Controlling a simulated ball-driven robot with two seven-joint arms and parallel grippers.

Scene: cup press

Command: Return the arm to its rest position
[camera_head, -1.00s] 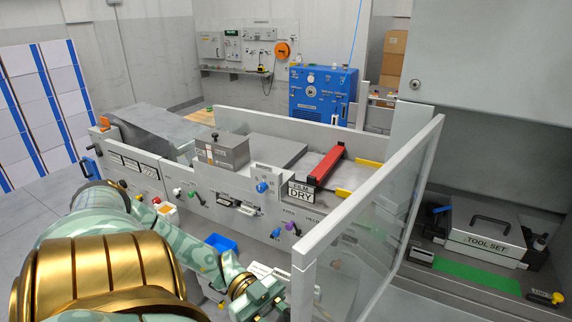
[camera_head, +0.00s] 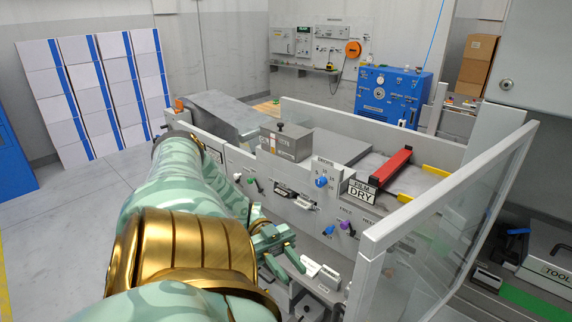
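My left arm, pale green with a wide gold band, comes in from the lower left and fills much of the foreground. Its green gripper (camera_head: 284,262) hangs in front of the machine's control panel (camera_head: 262,182). Two fingers show with a gap between them, and nothing is seen held there. The large arm links hide the panel's left part. My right gripper is not in view.
A clear upright guard (camera_head: 450,225) stands right of the gripper. Small white blocks (camera_head: 320,272) lie just right of the fingers. A lidded grey box (camera_head: 286,141) and red bar (camera_head: 391,165) are on the machine. The floor (camera_head: 75,225) at left is open.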

